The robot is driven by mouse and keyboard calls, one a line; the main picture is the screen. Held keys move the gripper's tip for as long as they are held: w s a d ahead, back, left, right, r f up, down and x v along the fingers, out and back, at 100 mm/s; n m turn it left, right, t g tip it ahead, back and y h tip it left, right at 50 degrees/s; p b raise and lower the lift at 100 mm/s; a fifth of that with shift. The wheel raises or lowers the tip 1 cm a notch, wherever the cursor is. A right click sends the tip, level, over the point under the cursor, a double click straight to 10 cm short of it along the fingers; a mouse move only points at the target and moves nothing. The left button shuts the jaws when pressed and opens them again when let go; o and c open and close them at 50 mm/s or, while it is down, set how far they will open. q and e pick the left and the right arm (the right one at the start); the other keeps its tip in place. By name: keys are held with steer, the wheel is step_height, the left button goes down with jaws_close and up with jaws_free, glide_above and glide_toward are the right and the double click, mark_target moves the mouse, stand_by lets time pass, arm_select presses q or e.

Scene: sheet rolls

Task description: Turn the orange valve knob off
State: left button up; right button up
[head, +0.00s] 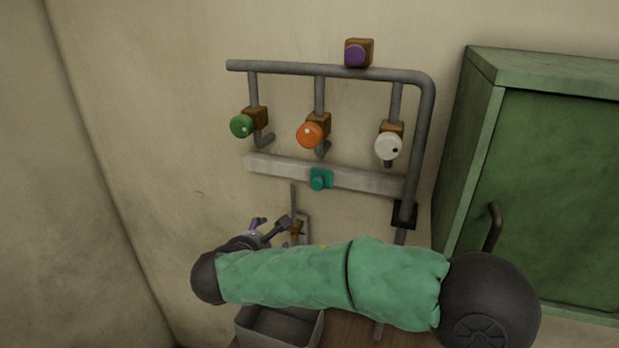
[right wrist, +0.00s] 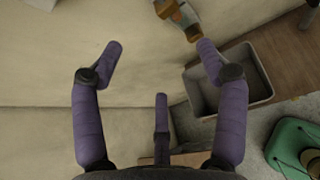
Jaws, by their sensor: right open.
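The orange valve knob (head: 310,134) is round, with a small pale mark, on a brown block of the grey wall piping in the head view. It is the middle knob of its row. My right gripper (head: 262,229) is below and left of it, clear of the knob and partly hidden behind my green arm. In the right wrist view my right gripper (right wrist: 160,50) has its purple fingers spread wide with nothing between them. The orange knob cannot be made out in that view. My left gripper is not in view.
A green knob (head: 241,125) and a white knob (head: 388,146) flank the orange one. A purple knob (head: 355,55) is above, a teal knob (head: 318,180) below. A grey bin (head: 275,325) stands low; a green cabinet (head: 560,180) is at right.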

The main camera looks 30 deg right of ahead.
step_height(320, 180, up, 15)
steer(key=s+d+t+h, duration=0.2)
steer(key=s+h, duration=0.1)
steer(key=m+h+p, duration=0.1)
steer(key=h, duration=0.2)
glide_toward(307, 136)
steer(key=d, duration=0.1)
steer(key=shift+t+y, duration=0.3)
steer(key=p+x, duration=0.2)
steer(key=x, duration=0.8)
steer(key=shift+w+d, duration=0.2)
steer(key=c, duration=1.1)
